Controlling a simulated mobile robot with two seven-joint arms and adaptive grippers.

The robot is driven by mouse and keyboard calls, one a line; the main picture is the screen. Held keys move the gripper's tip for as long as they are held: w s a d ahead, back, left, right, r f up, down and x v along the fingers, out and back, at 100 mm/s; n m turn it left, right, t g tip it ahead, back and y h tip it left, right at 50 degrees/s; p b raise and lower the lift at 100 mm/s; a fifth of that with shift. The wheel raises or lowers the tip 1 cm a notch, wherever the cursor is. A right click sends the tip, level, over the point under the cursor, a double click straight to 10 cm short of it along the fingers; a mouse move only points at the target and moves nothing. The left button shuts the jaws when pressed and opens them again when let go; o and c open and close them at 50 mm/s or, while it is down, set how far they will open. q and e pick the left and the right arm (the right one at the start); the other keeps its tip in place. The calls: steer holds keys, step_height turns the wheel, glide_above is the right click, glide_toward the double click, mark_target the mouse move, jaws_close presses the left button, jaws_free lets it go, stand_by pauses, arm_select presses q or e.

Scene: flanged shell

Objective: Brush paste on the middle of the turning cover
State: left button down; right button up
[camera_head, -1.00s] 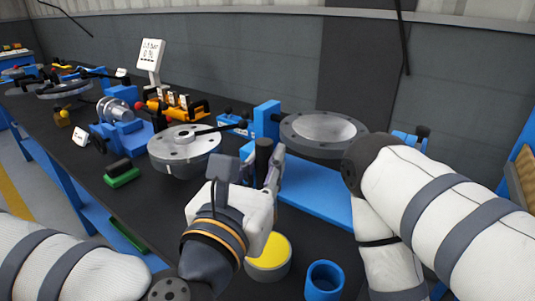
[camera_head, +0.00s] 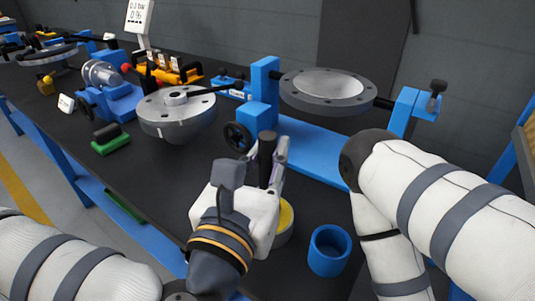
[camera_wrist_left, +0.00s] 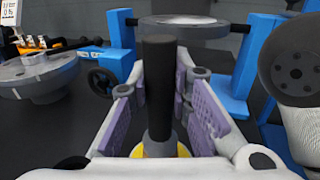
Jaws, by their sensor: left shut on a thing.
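My left gripper (camera_head: 272,160) is shut on the dark upright handle of a brush (camera_head: 266,158), which also shows in the left wrist view (camera_wrist_left: 159,85). The bristle end is hidden. Below it is a pot with yellow paste (camera_head: 286,217), mostly hidden by my gripper; I cannot tell whether the brush touches the paste. A grey flanged dish (camera_head: 325,90), apparently the turning cover, hangs between blue posts beyond my gripper, its pale hollow facing up. I cannot tell whether it turns. My right arm (camera_head: 440,190) shows, but its gripper is out of view.
A blue cup (camera_head: 329,250) stands right of the pot. A round metal flanged part (camera_head: 177,115) with a hub stands left of the blue stand. A green-based block (camera_head: 110,140) lies farther left. Dark table is clear between them.

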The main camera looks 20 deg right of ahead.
mark_target(267, 135)
arm_select(q)
steer(key=shift+f, duration=0.55)
arm_select(e)
steer(key=shift+s+f, duration=0.3)
stand_by(0.3)
arm_select(q)
steer(key=shift+f, duration=0.15)
stand_by(0.7)
step_height(267, 135, up, 8)
steer(key=p, duration=0.3)
steer(key=shift+f, duration=0.35)
arm_select(e)
steer(key=w+r+t, duration=0.1)
steer(key=w+r, duration=0.3)
steer(key=shift+w+r+t, duration=0.25)
steer(key=shift+w+t, duration=0.1)
steer(key=shift+t, duration=0.05)
